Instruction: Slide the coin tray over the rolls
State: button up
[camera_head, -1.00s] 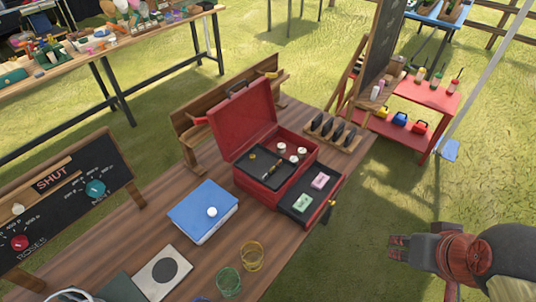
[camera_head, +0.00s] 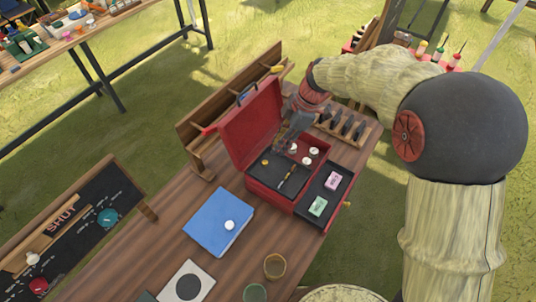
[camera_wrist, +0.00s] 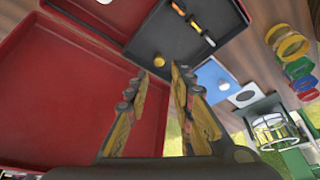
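The red cash box (camera_head: 262,187) stands open on the wooden table, its lid (camera_head: 250,125) tilted up at the left. Inside, the black coin tray (camera_head: 274,174) holds a gold coin (camera_head: 265,162) and a pen-like stick. The tray also shows in the wrist view (camera_wrist: 160,40). White rolls (camera_head: 313,151) stand in the box beyond the tray, on its right side; one shows partly at the top of the wrist view. My gripper (camera_wrist: 160,72) is open and empty, pointing down over the tray's edge near the lid. Whether its tips touch the tray I cannot tell.
A black side tray (camera_head: 325,190) with pink and green bundles sits right of the box. A dark-pegged wooden rack (camera_head: 343,126) and a wooden shelf (camera_head: 230,95) stand behind.

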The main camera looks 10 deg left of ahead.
aim_at(266, 161)
jog(key=shift+n, duration=0.3)
jog(key=b+x, duration=0.1)
jog(key=x, duration=0.7)
jog(key=shift+a+f, duration=0.25)
jog(key=shift+c, duration=1.1)
jog(key=c, duration=0.4)
grip_shut()
